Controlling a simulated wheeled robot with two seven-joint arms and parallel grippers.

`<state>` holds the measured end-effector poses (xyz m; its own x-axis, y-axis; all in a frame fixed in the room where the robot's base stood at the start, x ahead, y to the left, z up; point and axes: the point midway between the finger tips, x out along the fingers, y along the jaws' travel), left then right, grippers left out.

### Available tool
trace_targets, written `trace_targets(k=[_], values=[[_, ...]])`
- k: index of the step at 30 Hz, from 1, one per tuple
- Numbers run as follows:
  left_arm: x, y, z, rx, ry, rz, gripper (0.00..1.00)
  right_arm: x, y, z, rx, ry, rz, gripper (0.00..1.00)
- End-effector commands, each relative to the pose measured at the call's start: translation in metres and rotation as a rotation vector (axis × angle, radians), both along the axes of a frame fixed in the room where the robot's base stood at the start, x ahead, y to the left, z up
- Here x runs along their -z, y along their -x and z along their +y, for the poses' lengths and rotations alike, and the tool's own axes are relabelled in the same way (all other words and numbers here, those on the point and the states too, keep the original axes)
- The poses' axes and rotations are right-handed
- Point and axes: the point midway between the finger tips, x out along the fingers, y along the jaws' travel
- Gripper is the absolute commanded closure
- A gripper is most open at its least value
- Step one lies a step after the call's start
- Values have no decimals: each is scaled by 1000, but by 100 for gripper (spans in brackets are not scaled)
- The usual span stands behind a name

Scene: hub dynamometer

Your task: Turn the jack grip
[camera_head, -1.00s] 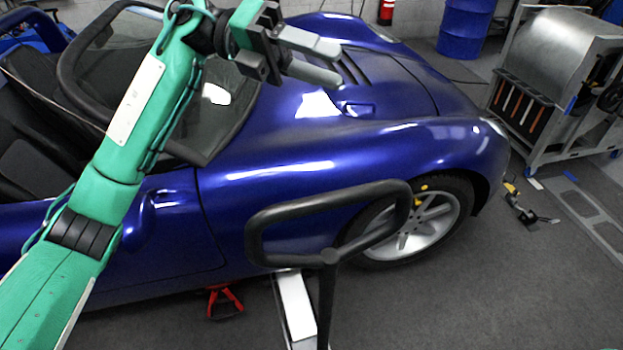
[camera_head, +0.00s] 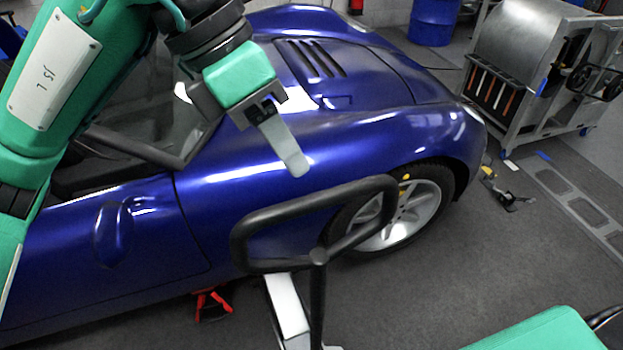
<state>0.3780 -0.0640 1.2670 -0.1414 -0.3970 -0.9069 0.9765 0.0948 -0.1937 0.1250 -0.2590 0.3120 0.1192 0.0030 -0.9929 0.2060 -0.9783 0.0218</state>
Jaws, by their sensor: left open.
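The jack grip (camera_head: 318,222) is a black, rounded rectangular loop on an upright black post, in the middle of the head view. It stands in front of the blue car's front fender. My left gripper (camera_head: 290,155) is above the grip and a little left of its middle, apart from it, with fingers pointing down. It is open, though one finger mostly hides the other. It holds nothing that I can see. A green part of my right arm (camera_head: 540,332) shows at the lower right; its gripper is out of view.
The blue car (camera_head: 330,150) fills the left and middle behind the grip. A red jack stand (camera_head: 211,303) is on the floor under its side. A metal machine cart (camera_head: 520,75) and a blue barrel (camera_head: 434,22) stand at the back right. The floor right of the grip is largely clear.

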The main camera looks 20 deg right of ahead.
Motion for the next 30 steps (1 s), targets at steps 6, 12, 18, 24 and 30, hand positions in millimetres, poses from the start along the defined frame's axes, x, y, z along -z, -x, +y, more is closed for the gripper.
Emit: trace_targets(k=[6,12,18,24,30], values=[[40,7,-18,1,0,5,58,-4,12,-8,-3,7,9,100],[63,10,-28,-1,0,4,58,-4,13,-5,-4,4,6,100],[71,11,-31,0,1,2,58,-3,10,4,-1,-6,6,100],[71,11,-32,-2,1,2,58,-3,8,9,0,-12,3,100],[71,11,-31,-2,1,2,95,-4,10,5,-2,-7,4,100]])
